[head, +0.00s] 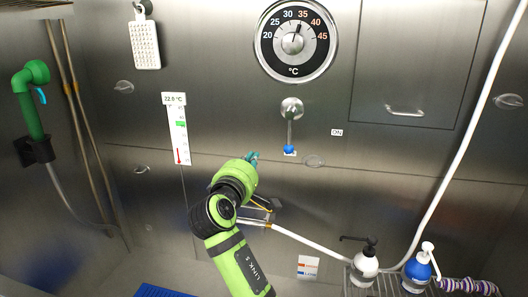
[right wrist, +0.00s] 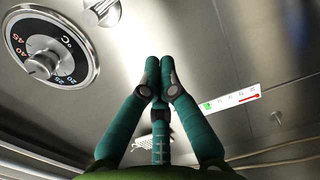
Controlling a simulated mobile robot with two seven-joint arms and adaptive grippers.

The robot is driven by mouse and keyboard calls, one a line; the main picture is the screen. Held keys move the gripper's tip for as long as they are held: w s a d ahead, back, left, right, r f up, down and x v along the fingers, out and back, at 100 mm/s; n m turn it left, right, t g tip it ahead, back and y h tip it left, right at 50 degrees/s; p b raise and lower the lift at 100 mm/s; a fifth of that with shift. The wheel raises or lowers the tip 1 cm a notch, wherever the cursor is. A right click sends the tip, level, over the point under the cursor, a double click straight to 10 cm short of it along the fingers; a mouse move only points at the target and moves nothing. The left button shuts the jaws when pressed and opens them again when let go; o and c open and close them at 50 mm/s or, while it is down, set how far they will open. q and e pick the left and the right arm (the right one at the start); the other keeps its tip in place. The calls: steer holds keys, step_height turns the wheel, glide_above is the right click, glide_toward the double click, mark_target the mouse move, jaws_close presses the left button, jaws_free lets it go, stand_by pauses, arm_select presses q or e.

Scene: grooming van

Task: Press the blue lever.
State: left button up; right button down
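The blue lever hangs straight down on the back wall in the head view: a thin silver rod under a round silver mount, ending in a blue knob (head: 289,149). The round mount seems to show at the top edge of the right wrist view; the blue knob is not visible there. My right gripper (head: 252,157) is left of the blue knob, apart from it in the picture; its depth to the wall is hard to tell. In the right wrist view its teal fingers (right wrist: 160,66) meet at the tips with nothing between them. My left gripper is not in view.
A temperature dial (head: 295,42) is above the lever. An "ON" label (head: 336,132) is to its right. A thermometer strip (head: 178,135) is on the wall to the left. Soap bottles (head: 364,264) stand on a rack (head: 390,285) at lower right, by a white hose (head: 455,150).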

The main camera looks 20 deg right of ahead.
mark_target(290, 130)
steer(key=w+d+p, duration=0.5)
steer(key=d, duration=0.4)
steer(key=shift+d, duration=0.3)
steer(key=shift+w+a, duration=0.1)
steer(key=shift+w, duration=0.1)
